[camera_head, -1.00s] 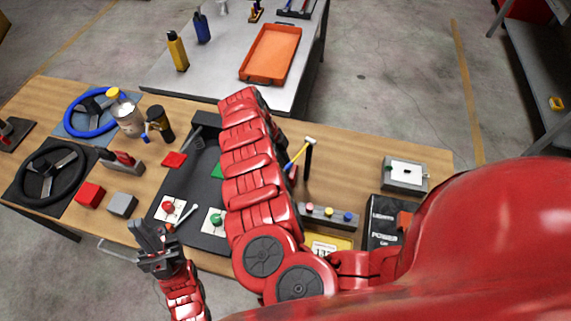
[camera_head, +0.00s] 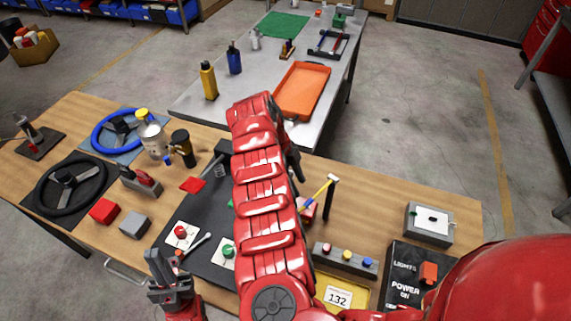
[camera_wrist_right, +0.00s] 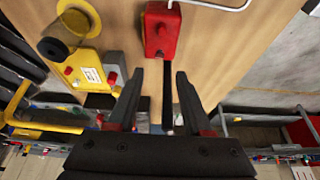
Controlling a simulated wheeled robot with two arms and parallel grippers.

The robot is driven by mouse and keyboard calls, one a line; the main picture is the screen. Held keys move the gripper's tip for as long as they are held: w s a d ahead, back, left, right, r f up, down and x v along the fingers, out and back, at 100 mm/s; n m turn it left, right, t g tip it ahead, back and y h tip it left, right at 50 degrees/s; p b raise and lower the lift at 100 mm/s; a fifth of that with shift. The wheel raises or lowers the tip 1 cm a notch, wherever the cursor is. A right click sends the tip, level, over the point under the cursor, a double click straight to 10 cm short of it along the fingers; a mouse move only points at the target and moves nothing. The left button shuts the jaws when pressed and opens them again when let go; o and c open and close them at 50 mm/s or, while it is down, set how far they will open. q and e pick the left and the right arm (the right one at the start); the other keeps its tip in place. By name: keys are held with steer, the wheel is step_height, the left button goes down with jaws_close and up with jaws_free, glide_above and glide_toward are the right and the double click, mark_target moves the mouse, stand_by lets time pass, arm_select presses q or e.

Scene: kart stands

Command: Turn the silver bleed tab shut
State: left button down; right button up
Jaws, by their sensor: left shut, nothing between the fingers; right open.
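I cannot pick out the silver bleed tab for certain in either view. In the right wrist view a red box (camera_wrist_right: 161,30) with a small dark and light fitting on its face lies just beyond my right gripper (camera_wrist_right: 154,78). That gripper is open, with nothing between its fingers. A thin black bar (camera_wrist_right: 167,100) shows behind the gap. In the head view my red right arm hides most of its gripper and the bench behind it; part of a red thing (camera_head: 308,210) shows beside the arm. My left gripper (camera_head: 158,262) is shut and empty near the bench's front edge.
A yellow box (camera_wrist_right: 88,72) with a red knob is left of the red box. On the bench are a black mat (camera_head: 190,212), red and green knobs on white plates, a button strip (camera_head: 345,259), a black upright post (camera_head: 329,203) and a grey box (camera_head: 429,224).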

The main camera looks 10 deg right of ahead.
steer(key=b+v, duration=0.1)
steer(key=v, duration=0.8)
steer(key=shift+r+b, duration=0.3)
